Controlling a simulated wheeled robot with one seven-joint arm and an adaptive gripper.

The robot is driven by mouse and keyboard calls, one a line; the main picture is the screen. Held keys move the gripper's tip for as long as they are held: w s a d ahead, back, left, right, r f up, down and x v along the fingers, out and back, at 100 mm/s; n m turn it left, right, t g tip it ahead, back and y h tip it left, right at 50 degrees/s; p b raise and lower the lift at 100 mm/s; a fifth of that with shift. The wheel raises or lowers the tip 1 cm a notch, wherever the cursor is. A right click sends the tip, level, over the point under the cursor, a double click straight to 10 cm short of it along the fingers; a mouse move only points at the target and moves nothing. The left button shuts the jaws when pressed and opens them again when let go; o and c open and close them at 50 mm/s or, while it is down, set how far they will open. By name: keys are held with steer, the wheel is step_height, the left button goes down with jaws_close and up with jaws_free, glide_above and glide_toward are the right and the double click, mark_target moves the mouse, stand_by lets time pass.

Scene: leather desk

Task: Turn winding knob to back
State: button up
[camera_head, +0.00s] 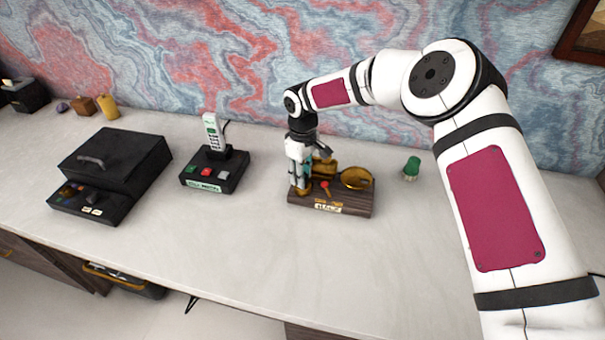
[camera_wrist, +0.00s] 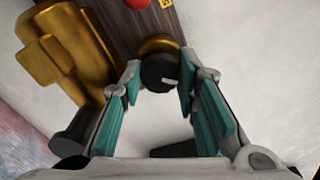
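The winding knob (camera_wrist: 158,74) is a dark round knob with a short white mark, set on a brass collar, in the wrist view. The mark points to the right in that view. My gripper (camera_wrist: 160,70) has its two teal-padded fingers on either side of the knob, with their tips against its sides. In the head view my gripper (camera_head: 299,188) points down at the left end of a dark wooden base (camera_head: 350,208) with brass parts and a red knob (camera_head: 325,185). The winding knob is hidden there behind my gripper.
A telephone-like box (camera_head: 215,172) with coloured buttons stands left of the wooden base. A black box (camera_head: 115,160) is farther left. A green object (camera_head: 412,167) stands to the right. The desk (camera_head: 240,250) in front is clear.

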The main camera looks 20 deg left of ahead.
steer(key=shift+w+n+b, duration=0.1)
steer(key=shift+n+b, duration=0.2)
steer(key=shift+b, duration=0.25)
steer(key=n+b, duration=0.2)
steer(key=b, duration=0.1)
steer(key=shift+f+n+b, duration=0.15)
steer(key=shift+n+b, duration=0.15)
steer(key=shift+b, duration=0.1)
steer(key=n+b, duration=0.4)
steer(key=shift+n, duration=0.3)
steer(key=o, duration=0.9)
steer(key=shift+c, duration=0.2)
steer(key=shift+r, duration=0.3)
step_height(320, 180, up, 12)
steer(key=shift+f, duration=0.15)
